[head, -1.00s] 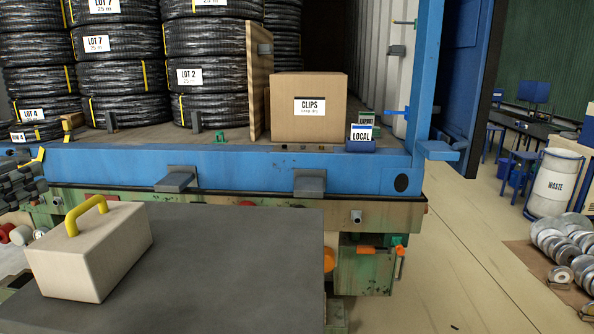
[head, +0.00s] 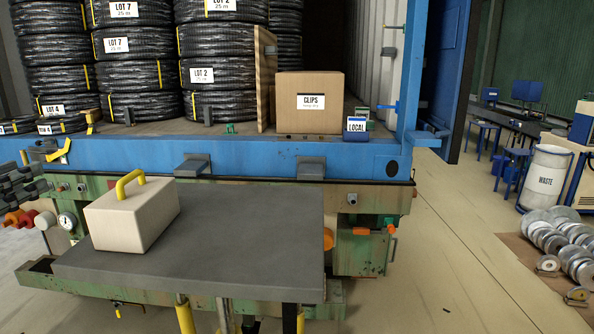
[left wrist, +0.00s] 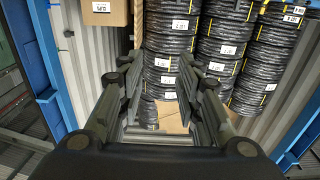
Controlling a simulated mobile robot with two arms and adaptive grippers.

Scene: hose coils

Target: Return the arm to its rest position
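My left gripper (head: 20,186) shows as dark links at the left edge of the head view, partly cut off by the frame. In the left wrist view my left gripper (left wrist: 158,78) has its two fingers apart with nothing held between them. Beyond the fingers are black hose coils (left wrist: 172,45) and a carton (left wrist: 105,12) at the top. In the head view the gripper is to the left of the stacked coils (head: 137,77) and the blue bed edge. My right gripper is in neither view now.
A cream case (head: 130,222) with a yellow handle stands on a grey table (head: 255,235). Behind is a blue-edged bed (head: 250,160) bearing a CLIPS carton (head: 309,113) and a wooden board (head: 264,80). A WASTE drum (head: 545,178) stands right.

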